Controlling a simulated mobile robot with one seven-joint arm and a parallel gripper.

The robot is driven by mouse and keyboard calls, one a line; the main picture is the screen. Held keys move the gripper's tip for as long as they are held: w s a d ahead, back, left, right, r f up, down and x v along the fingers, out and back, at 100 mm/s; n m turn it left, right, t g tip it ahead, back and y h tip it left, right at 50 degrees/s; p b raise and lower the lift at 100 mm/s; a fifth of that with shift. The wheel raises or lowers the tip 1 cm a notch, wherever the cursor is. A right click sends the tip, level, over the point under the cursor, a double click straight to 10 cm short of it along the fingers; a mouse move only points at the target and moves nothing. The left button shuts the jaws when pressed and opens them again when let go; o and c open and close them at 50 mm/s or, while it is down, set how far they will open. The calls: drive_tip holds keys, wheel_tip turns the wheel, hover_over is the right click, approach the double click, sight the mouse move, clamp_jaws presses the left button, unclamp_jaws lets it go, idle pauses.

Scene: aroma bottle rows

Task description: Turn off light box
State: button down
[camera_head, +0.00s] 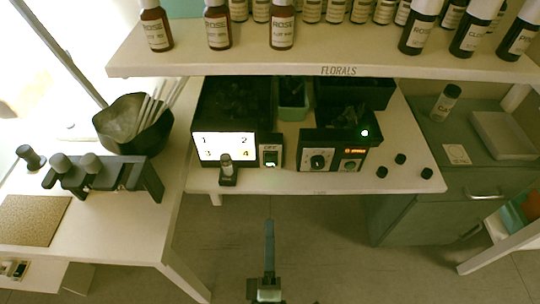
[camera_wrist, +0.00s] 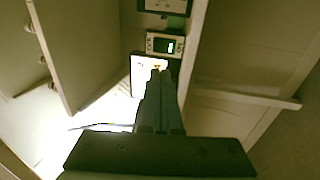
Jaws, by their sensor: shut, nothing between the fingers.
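The light box (camera_head: 214,147) stands on the table below the shelf. Its white front panel is lit and shows the numbers 1 to 4, with yellow at the 4. Beside its right edge is a small switch panel (camera_head: 270,156) with a green lit part. In the wrist view, the bright light box (camera_wrist: 140,75) lies beyond the fingers, and the switch panel (camera_wrist: 165,44) with its green light is above it. My gripper (camera_head: 268,224) is shut and empty, in front of the table edge and apart from the box. It also shows in the wrist view (camera_wrist: 158,74).
A small bottle on a black stand (camera_head: 227,176) is in front of the light box. A black device with a dial (camera_head: 318,160) stands to the right, near several black caps. A shelf (camera_head: 300,63) with bottles overhangs the table. The floor around my gripper is clear.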

sight(270, 159)
drive_tip(key=shift+s, duration=0.15)
drive_tip(key=w, duration=0.4)
drive_tip(key=w+r+b, duration=0.1)
drive_tip(key=w, duration=0.4)
drive_tip(key=w+r+b, duration=0.1)
drive_tip(key=w, duration=0.4)
